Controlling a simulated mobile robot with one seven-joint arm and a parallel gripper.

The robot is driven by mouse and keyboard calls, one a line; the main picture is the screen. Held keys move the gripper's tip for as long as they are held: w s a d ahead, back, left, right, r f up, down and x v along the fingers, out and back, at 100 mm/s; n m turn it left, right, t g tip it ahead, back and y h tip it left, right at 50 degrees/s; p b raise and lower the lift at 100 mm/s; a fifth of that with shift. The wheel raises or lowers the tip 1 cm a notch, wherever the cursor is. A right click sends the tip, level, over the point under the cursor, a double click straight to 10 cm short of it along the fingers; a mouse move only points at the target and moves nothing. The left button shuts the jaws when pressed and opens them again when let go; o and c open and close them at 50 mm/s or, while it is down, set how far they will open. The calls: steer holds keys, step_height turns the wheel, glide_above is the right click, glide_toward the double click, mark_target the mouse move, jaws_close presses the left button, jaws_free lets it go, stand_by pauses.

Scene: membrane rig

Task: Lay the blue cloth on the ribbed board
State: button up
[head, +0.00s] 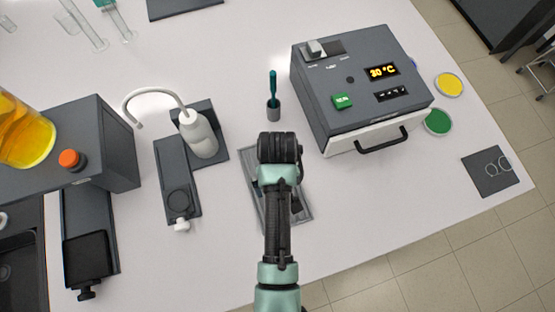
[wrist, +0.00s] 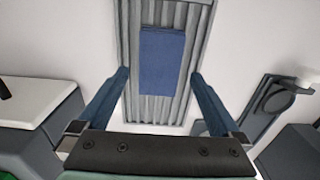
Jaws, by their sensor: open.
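The ribbed board (wrist: 160,110) is grey with lengthwise ribs and lies on the white bench. The blue cloth (wrist: 164,50) lies on the ribbed board, flat and roughly lined up with the ribs, with bare board around it. My gripper (wrist: 160,74) is open, its two blue fingers on either side of the cloth and apart from it, nothing between them held. In the head view my arm covers most of the ribbed board (head: 303,211); only its edges show, and the cloth cannot be made out there.
A dark grey heater box (head: 350,85) with a 30 °C display and front handle stands right of the board. A white wash bottle (head: 198,135) and a flat dark stand (head: 178,185) are to the left. A small cup (head: 273,110) holding a teal tool stands behind my arm.

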steer(key=w+r+m+t, duration=0.1)
steer(key=w+r+t, duration=0.4)
steer(key=r, duration=0.7)
steer(key=w+r+t, duration=0.4)
steer(key=w+r, duration=0.3)
steer(key=r, duration=0.6)
steer(key=w+r+m+t, duration=0.1)
steer(key=w+r+t, duration=0.4)
steer(key=r, duration=0.7)
step_height(320, 180, up, 17)
steer(key=t, duration=0.5)
steer(key=s+r+t, duration=0.4)
steer(key=s+r, duration=0.2)
steer(key=r, duration=0.3)
steer(key=s+r+m+t, duration=0.1)
steer(key=s+r+t, duration=0.3)
steer(key=r, duration=0.5)
steer(key=s, duration=0.2)
steer(key=shift+s+m+b, duration=0.3)
steer(key=shift+s, duration=0.05)
steer(key=shift+r, duration=0.1)
